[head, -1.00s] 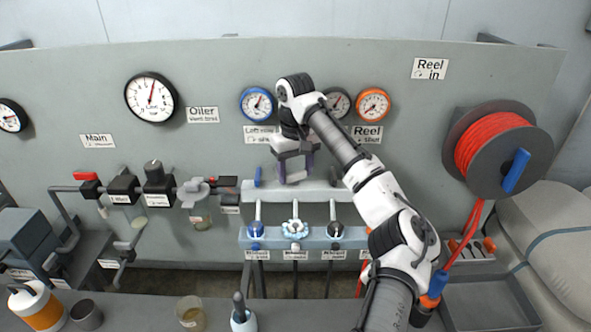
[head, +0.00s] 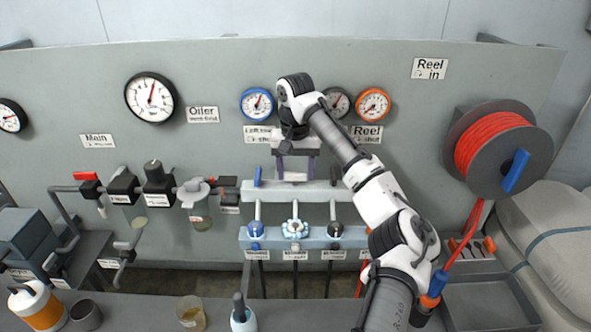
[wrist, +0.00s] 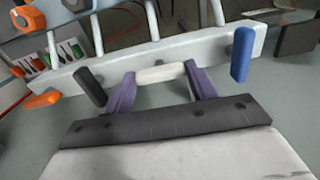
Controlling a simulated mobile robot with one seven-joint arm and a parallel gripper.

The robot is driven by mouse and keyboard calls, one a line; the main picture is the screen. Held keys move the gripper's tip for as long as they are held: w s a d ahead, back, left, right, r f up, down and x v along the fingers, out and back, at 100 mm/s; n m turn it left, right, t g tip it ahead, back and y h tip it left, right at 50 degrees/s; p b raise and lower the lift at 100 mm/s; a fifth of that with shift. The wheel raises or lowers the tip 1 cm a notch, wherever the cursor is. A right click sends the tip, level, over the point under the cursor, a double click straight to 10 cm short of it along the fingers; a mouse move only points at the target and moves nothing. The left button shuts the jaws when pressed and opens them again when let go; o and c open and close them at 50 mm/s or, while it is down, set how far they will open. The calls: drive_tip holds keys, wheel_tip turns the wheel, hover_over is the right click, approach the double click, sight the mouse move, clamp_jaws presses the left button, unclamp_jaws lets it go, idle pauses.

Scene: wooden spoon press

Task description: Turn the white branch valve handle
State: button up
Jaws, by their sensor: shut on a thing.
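The white branch valve handle (wrist: 160,73) lies crosswise between the two purple fingers of my gripper (wrist: 161,83), which is shut on it. In the head view the handle (head: 292,177) shows as a pale, level bar under my gripper (head: 294,168), just above the grey manifold pipe (head: 312,193). The blue handle (head: 257,176) stands upright to its left and the black handle (head: 333,175) to its right. In the wrist view the blue handle (wrist: 242,54) is at right and the black handle (wrist: 91,86) at left. The handle's pivot is hard to make out.
An orange handle (wrist: 42,99) stands beyond the black one in the wrist view. Gauges (head: 257,104) sit on the panel above. A lower rail (head: 275,243) carries several couplers. A red hose reel (head: 497,150) is at right. My arm crosses the panel to the right.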

sight(295, 173)
drive_tip(key=o, duration=1)
wheel_tip(295, 173, up, 14)
drive_tip(key=shift+f+b, duration=0.1)
drive_tip(key=shift+b, duration=0.35)
